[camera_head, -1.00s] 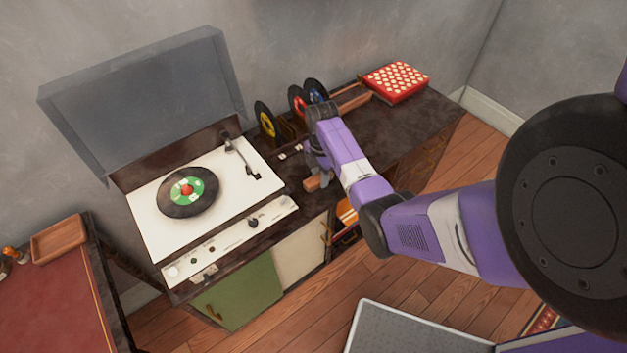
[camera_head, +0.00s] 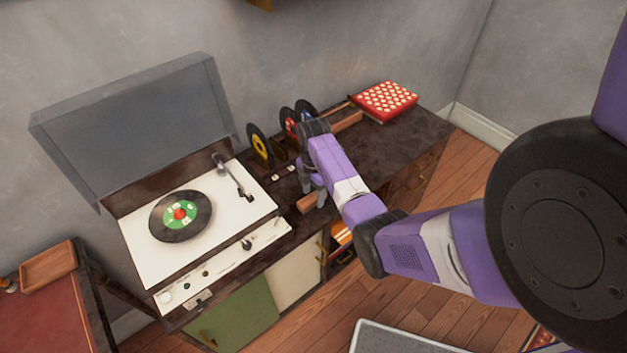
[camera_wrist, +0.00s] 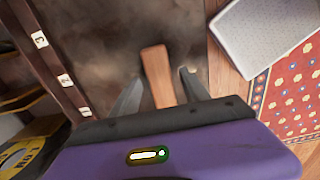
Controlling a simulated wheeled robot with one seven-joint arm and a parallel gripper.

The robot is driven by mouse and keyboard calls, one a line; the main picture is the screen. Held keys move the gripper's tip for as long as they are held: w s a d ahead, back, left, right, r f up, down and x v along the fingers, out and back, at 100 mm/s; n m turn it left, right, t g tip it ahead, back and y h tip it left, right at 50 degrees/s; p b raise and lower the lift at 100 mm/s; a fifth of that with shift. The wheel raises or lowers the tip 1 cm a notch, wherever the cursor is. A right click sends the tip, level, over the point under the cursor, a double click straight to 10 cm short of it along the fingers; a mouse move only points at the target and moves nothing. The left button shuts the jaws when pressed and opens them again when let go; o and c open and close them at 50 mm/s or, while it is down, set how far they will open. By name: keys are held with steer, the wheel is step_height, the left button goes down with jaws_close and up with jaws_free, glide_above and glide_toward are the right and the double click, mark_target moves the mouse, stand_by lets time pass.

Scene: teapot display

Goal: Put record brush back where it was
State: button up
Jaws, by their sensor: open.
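The record brush, a small wooden bar (camera_head: 306,204), lies on the dark cabinet top close to its front edge, right of the record player. In the wrist view the brush (camera_wrist: 157,72) lies lengthwise between the two fingers. My gripper (camera_wrist: 160,78) is open around it, with a gap showing on both sides. In the head view my gripper (camera_head: 315,194) is low over the cabinet and partly hides the brush.
A record player (camera_head: 140,245) with its lid up stands left. Upright records (camera_head: 259,143) stand behind my gripper. A wooden tray (camera_head: 348,122) and a red patterned box (camera_head: 384,98) are at the back right. The cabinet top (camera_head: 395,140) is clear right of my arm.

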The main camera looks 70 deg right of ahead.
mark_target(314, 196)
step_height(314, 196, up, 11)
steer(key=shift+f, duration=0.2)
stand_by(0.6)
